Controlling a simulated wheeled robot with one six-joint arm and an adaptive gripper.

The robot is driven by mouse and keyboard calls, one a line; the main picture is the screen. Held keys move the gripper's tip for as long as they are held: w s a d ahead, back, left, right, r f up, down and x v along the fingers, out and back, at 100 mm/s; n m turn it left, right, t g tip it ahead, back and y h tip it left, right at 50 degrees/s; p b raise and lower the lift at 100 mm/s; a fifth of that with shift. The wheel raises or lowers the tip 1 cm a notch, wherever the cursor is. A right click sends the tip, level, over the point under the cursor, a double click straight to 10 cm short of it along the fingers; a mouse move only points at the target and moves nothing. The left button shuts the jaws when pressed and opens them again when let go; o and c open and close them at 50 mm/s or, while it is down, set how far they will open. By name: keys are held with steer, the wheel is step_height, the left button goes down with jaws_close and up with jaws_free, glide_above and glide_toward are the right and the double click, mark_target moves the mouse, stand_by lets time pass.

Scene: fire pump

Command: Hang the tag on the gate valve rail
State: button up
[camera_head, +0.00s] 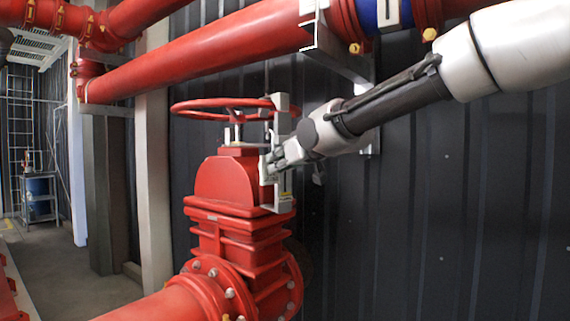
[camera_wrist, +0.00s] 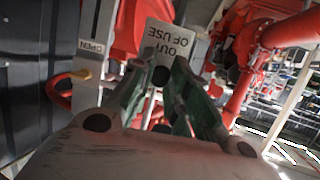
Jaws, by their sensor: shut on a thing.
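My gripper (camera_head: 275,160) is beside the upper body of the red gate valve (camera_head: 226,183), below the right side of its handwheel (camera_head: 222,104). A light grey upright frame (camera_head: 283,203), apparently the rail, stands at the valve's right side. My gripper partly hides it. I cannot tell whether the tag touches the rail.
A thick red pipe (camera_head: 210,58) runs above the handwheel, with a metal bracket (camera_head: 335,52) near its right end. A dark ribbed wall (camera_head: 430,220) is behind. A small "OPEN" plate (camera_wrist: 90,46) shows in the wrist view. Open floor (camera_head: 75,283) lies left.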

steer(key=shift+f+x, duration=0.2)
steer(key=shift+x, duration=1.25)
steer(key=shift+f+x, duration=0.2)
steer(key=shift+x, duration=1.3)
steer(key=shift+s, duration=0.15)
steer(key=o, duration=0.9)
steer(key=shift+s+d, duration=0.1)
steer(key=shift+d, duration=0.05)
